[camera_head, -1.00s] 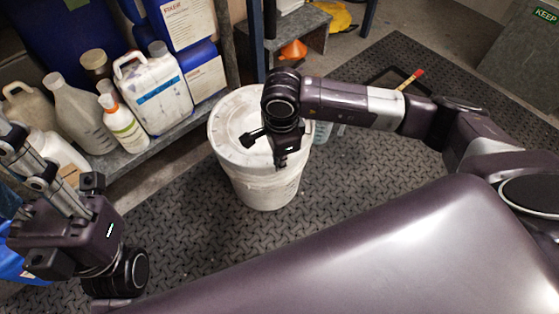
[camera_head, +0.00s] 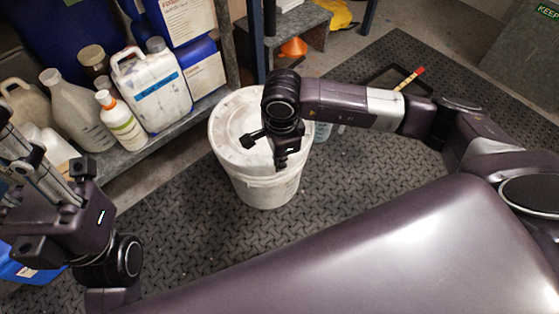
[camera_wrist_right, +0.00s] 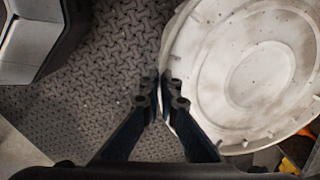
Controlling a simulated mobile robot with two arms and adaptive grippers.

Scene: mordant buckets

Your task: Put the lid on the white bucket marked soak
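The white bucket (camera_head: 265,190) stands on the dark floor mat, its top covered by the round white lid (camera_head: 236,120). I cannot tell whether the lid is pressed down or just resting. The word soak is not visible. My right gripper (camera_head: 268,150) is at the lid's near right part and hides some of it. In the right wrist view the lid (camera_wrist_right: 245,75) fills the right side. The fingers (camera_wrist_right: 161,98) are close together with the lid's rim between them; contact is hard to see. My left gripper (camera_head: 60,205) is at the left, fingers apart and empty, away from the bucket.
A low shelf (camera_head: 150,160) at the left holds a white jug (camera_head: 150,90), several bottles and blue containers. A grey step (camera_head: 300,25) with an orange funnel (camera_head: 293,47) stands behind. The mat right of the bucket is mostly clear, under my right arm.

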